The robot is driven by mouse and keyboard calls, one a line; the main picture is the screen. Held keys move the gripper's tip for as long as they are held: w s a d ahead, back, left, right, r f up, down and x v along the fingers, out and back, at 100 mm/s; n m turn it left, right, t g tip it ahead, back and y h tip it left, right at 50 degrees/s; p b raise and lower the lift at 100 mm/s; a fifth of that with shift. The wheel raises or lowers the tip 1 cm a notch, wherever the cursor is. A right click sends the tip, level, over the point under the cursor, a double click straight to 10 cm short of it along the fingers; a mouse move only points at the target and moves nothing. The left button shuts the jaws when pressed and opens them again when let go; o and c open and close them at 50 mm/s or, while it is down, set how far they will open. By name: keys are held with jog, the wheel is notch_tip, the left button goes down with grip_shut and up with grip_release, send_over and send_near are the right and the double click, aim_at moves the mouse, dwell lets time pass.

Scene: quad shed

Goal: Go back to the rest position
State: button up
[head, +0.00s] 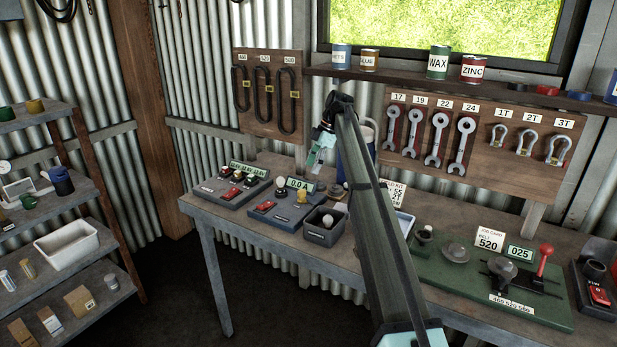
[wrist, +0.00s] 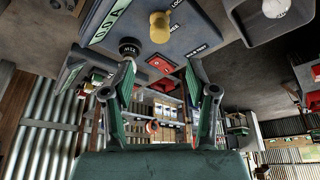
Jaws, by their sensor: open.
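My gripper (head: 321,150) hangs above the bench in the head view, with its fingers pointing down above the instrument with the 0.0 A display (head: 299,183). In the wrist view my gripper (wrist: 160,72) has its two fingers spread apart, with nothing held between them. I cannot tell the exact gap between the fingertips and the instrument.
On the bench (head: 270,266) are a box with a green display (head: 250,170), a grey bin (head: 323,231) and a green board (head: 450,285). A blue container stands close behind my arm. Hung wrenches (head: 437,137) and a window shelf (head: 400,79) are behind; shelving (head: 80,205) stands left.

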jog(key=shift+v, duration=0.9)
